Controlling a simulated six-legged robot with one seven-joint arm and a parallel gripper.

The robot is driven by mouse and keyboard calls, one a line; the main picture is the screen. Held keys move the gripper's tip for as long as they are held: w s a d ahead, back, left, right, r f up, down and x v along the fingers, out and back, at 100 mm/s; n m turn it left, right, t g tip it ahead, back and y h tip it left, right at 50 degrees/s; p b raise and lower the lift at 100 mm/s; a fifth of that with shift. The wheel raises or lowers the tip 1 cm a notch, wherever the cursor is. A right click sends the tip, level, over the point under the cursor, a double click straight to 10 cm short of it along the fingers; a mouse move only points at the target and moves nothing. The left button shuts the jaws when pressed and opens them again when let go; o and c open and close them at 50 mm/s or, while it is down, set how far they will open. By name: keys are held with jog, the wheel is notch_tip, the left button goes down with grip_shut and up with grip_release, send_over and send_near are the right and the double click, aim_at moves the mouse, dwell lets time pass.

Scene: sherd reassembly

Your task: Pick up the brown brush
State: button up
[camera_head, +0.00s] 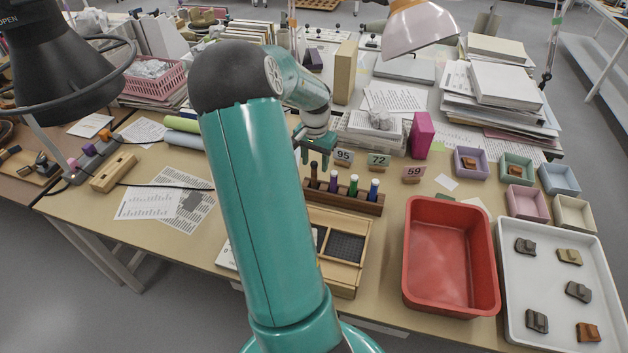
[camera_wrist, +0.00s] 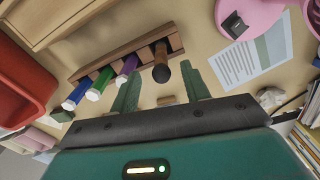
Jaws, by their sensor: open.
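The brown brush (camera_wrist: 161,69) stands upright in an end slot of a wooden rack (camera_wrist: 120,57), and only its dark handle with a brown end shows above the rack. In the head view it is the leftmost item (camera_head: 314,174) in the rack (camera_head: 362,205). Purple, green and blue capped markers (camera_head: 353,185) stand beside it in the same rack. My gripper (camera_head: 315,155) is open and empty, close to the brush. In the wrist view the brush's end appears between the two green fingertips (camera_wrist: 160,83); whether they touch it cannot be told.
Number cards (camera_head: 379,160) stand just behind the rack. A red tub (camera_head: 452,300) and a white tray (camera_head: 515,300) of sherds lie to the right. A wooden compartment box (camera_head: 350,272) is in front, partly hidden by my arm. Papers (camera_head: 165,200) lie left.

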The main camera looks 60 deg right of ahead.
aim_at(314, 175)
jog(key=shift+w+a+f, duration=0.1)
jog(key=shift+f, duration=2.95)
grip_shut()
